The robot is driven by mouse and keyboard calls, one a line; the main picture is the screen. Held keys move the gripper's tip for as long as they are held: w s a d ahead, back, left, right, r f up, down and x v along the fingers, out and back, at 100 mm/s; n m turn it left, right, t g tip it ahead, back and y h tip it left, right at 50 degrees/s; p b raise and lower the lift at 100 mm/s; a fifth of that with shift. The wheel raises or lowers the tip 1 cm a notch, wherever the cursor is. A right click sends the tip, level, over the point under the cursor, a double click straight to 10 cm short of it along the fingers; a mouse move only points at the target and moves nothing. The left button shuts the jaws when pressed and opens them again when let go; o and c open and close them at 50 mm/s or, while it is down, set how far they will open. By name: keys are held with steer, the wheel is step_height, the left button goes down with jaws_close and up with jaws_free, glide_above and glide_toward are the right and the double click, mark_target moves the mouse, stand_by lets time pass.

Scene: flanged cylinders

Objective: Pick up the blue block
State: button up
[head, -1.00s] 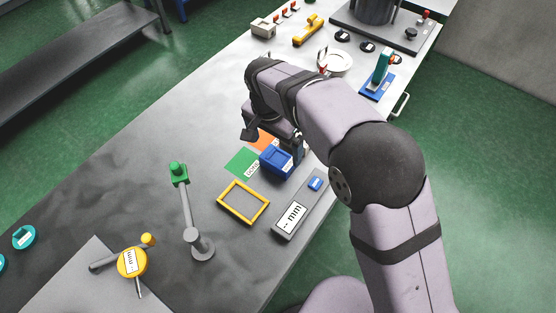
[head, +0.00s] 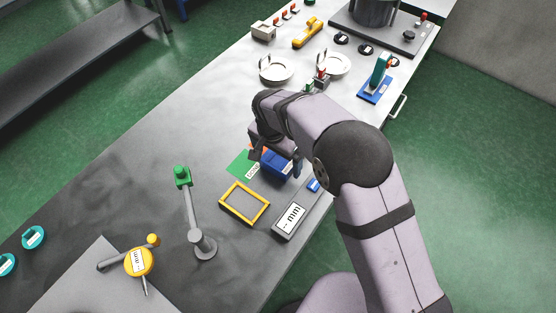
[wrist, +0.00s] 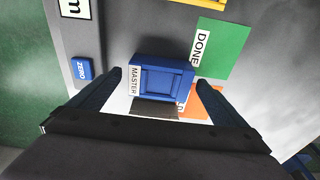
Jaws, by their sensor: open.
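The blue block (head: 277,167) stands on the bench, partly hidden by my gripper in the head view. In the wrist view the blue block (wrist: 162,79) has a square recess on top and a white MASTER label on its left side. My gripper (head: 276,159) is over the block with its jaws apart. In the wrist view my gripper (wrist: 159,80) has one fingertip to the left and one to the right of the block, with a small gap on each side. I cannot tell how far down the fingers reach.
A green DONE card (head: 243,164) and an orange card (wrist: 203,101) lie beside the block. A yellow frame (head: 244,203), a grey mm gauge (head: 291,217) with a blue ZERO button and a grey stand (head: 193,210) with a green top are near. Plates (head: 276,70) stand farther back.

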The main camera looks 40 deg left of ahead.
mark_target(277, 162)
steer(key=shift+w+f, duration=0.1)
steer(key=shift+f, duration=0.4)
steer(key=shift+r, duration=0.1)
steer(key=c, duration=1.5)
step_height(277, 162, up, 10)
steer(key=b, duration=0.3)
